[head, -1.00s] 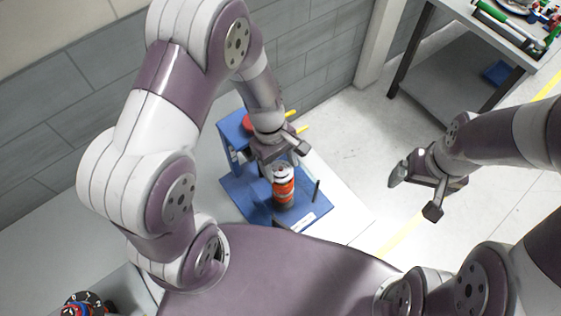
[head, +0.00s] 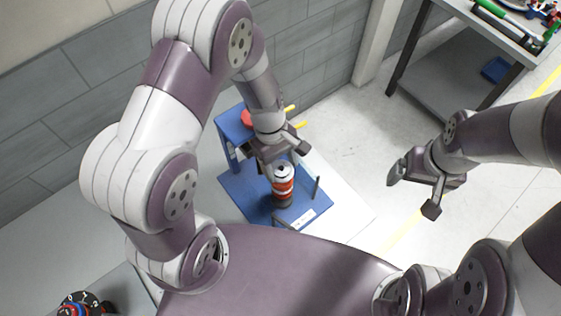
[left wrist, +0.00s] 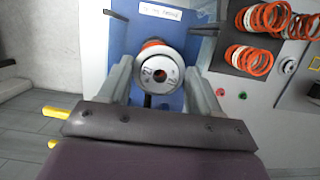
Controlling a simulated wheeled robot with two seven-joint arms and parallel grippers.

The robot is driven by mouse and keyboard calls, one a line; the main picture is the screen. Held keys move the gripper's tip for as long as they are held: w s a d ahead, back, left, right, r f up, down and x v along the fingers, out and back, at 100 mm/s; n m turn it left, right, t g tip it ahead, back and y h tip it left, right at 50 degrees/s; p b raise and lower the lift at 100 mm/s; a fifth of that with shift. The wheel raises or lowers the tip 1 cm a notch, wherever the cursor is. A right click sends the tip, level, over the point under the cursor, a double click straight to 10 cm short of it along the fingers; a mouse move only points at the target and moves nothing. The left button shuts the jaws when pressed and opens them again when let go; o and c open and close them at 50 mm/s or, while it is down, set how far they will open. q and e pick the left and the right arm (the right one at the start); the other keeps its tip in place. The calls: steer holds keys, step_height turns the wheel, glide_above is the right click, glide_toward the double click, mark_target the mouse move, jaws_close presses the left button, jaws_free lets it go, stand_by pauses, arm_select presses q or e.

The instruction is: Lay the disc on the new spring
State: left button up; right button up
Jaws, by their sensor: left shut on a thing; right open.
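The silver disc (head: 283,171) with a centre hole is at the top of the orange-red spring (head: 284,189), which stands upright on the blue fixture (head: 243,198). In the left wrist view the disc (left wrist: 158,72) lies between the fingers of my left gripper (left wrist: 160,80), which is shut on it. An orange edge of the spring (left wrist: 152,43) shows behind it. Whether disc and spring touch is unclear. In the head view my left gripper (head: 283,160) is just above the spring. My right gripper (head: 414,192) is open and empty, away to the right.
The fixture has a raised blue part with a red piece (head: 246,118), yellow handles (head: 301,125) and a thin upright rod (head: 317,188). In the left wrist view, several orange and white coils (left wrist: 250,60) and another ring (left wrist: 289,65) lie at right.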

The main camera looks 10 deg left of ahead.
arm_select(q)
steer(key=shift+w+d+r, duration=0.1)
stand_by(0.4)
steer(key=shift+f, duration=0.6)
stand_by(0.4)
steer(key=shift+f, duration=0.1)
stand_by(0.4)
steer(key=o, duration=1.2)
